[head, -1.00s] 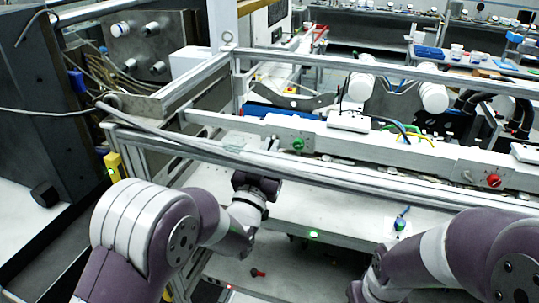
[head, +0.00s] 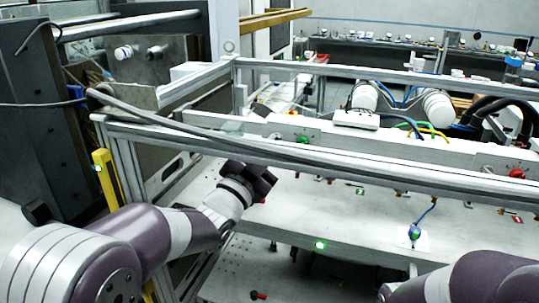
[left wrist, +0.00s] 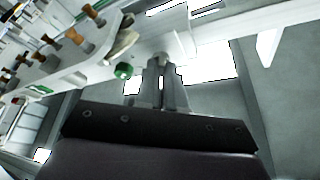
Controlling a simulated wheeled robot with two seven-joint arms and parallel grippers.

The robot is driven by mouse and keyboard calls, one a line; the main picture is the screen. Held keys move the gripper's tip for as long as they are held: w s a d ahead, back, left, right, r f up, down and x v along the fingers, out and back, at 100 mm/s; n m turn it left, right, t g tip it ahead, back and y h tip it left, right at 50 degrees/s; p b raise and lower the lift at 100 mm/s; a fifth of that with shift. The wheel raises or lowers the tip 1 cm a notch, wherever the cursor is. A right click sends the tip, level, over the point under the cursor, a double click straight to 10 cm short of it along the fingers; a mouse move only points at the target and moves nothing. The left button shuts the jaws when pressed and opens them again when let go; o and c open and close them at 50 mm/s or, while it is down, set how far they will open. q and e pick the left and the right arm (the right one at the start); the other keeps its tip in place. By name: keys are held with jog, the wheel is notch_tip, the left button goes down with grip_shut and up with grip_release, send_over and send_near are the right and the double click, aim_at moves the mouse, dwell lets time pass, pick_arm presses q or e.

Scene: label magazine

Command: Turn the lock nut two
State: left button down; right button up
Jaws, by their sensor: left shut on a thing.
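My left gripper (head: 264,180) is just under the long metal rail at the front of the machine. In the left wrist view its two grey fingers (left wrist: 162,82) point up and are close together. Their tips meet a small pale grey part (left wrist: 165,58) under the white beam, apparently the lock nut; the fingers largely cover it, and I cannot read its number. A green knob (left wrist: 123,70) sits just left of the fingers, apart from them. My right arm shows at the lower right of the head view, but its gripper is out of frame.
The metal rail (head: 330,166) runs across in front of the beam. A red knob (head: 517,173) is further right. Several brown-tipped pins (left wrist: 74,37) hang along the beam. A blue-cabled green item (head: 415,233) stands on the pale shelf (head: 310,215), which is largely clear.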

pick_arm(q)
jog(key=shift+r, duration=0.4)
jog(key=c, duration=1.2)
grip_release()
jog(key=shift+c, duration=0.2)
jog(key=shift+s+f, duration=0.1)
jog(key=shift+f, duration=0.05)
jog(key=b+v, duration=0.5)
jog(key=v, duration=0.7)
jog(key=shift+s+a, duration=0.15)
jog(key=shift+s, duration=0.1)
jog(key=shift+f, duration=0.15)
jog(key=shift+c, duration=0.3)
